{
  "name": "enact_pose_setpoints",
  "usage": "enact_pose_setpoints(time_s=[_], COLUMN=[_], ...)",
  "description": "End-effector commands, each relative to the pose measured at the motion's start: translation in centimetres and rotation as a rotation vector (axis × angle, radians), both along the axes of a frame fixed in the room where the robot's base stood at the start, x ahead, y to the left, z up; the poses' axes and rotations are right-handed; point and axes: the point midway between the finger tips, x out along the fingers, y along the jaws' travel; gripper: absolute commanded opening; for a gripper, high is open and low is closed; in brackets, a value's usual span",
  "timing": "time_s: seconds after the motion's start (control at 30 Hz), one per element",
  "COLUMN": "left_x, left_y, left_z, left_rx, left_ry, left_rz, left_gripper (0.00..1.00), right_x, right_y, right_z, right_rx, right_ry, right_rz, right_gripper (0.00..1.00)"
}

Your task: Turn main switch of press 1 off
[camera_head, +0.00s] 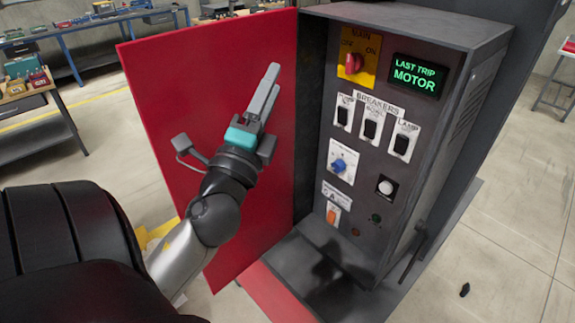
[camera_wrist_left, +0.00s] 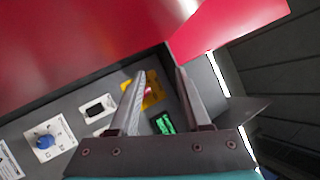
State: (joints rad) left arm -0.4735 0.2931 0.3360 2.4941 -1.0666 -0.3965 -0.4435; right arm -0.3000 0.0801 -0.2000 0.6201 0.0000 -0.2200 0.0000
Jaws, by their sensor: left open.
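The main switch (camera_head: 353,64) is a red knob on a yellow plate at the top of the dark control panel (camera_head: 318,205). OFF is printed on its left and ON on its right; I cannot tell surely which way the knob points. My left gripper (camera_head: 274,77) is open and empty, left of the switch and apart from it, in front of the red door. In the left wrist view the red knob (camera_wrist_left: 148,91) and its yellow plate show between the fingers, farther away, with the plate partly hidden by one finger. My right gripper is not in view.
The red cabinet door (camera_head: 215,70) stands open at the left. A green-lit display (camera_head: 415,75) reads "LAST TRIP MOTOR". Below are several breakers (camera_head: 370,128), a blue knob (camera_head: 339,165), a white button (camera_head: 386,187) and an orange switch (camera_head: 332,217). A small dark object (camera_head: 465,290) lies on the floor.

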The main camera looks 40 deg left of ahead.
Motion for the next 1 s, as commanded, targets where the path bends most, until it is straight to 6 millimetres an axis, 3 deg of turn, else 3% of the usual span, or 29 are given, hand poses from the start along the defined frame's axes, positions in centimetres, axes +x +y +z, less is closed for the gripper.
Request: enact_pose_setpoints(time_s=[0.47,1.0], left_x=[0.0,-1.4], left_y=[1.1,-1.8], left_z=[-9.5,-19.8], left_rx=[-0.58,-1.047], left_ry=[0.11,0.292], left_rz=[0.04,0.122], left_gripper=[0.47,0.47], right_x=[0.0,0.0], right_y=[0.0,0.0], right_z=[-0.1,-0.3], right_rx=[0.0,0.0], right_ry=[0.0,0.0], right_rz=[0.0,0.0], right_gripper=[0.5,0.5])
